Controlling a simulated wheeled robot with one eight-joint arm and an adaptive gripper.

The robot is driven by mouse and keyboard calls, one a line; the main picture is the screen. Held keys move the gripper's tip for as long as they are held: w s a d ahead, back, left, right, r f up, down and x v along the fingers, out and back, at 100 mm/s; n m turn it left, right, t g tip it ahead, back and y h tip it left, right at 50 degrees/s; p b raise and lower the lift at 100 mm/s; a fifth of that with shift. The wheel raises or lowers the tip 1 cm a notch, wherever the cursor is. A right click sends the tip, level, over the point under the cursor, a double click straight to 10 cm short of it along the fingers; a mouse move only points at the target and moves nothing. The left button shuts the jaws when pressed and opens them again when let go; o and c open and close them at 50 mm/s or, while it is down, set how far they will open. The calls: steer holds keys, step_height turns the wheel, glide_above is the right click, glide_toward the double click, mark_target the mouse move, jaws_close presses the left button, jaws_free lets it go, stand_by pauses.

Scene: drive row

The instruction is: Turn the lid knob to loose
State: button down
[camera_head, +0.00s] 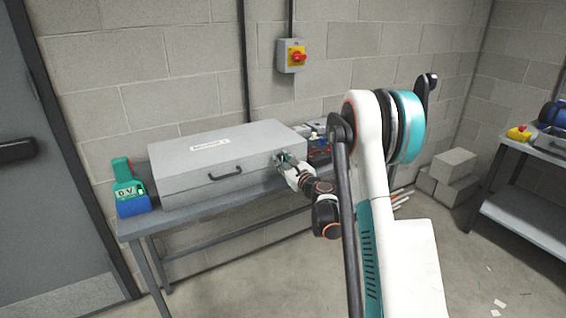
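A grey metal case (212,184) with a closed lid (220,146) lies on the bench, with a label on the lid and a dark handle on its front. My gripper (284,160) is at the right end of the case's front, close against it near the lid seam. The lid knob cannot be made out; my gripper covers that spot. The fingers are too small and too much in line with the case to tell whether they are open, shut or touching a knob.
A green and blue meter (130,190) reading 0 V stands left of the case on the bench (170,220). Several small items sit behind the case's right end. A red and yellow switch (296,56) is on the wall. Grey blocks (452,168) and another bench (525,215) stand right.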

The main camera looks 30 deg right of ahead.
steer(key=shift+n, duration=0.3)
steer(key=n, duration=0.3)
steer(key=shift+d+n, duration=0.1)
steer(key=shift+n, duration=0.3)
steer(key=n, duration=0.4)
steer(key=shift+r+n, duration=0.1)
steer(key=shift+n, duration=0.2)
steer(key=n, duration=0.4)
steer(key=shift+r+n, duration=0.1)
steer(key=shift+n, duration=2)
steer(key=c, duration=1.3)
jaws_free()
steer(key=shift+c, duration=0.2)
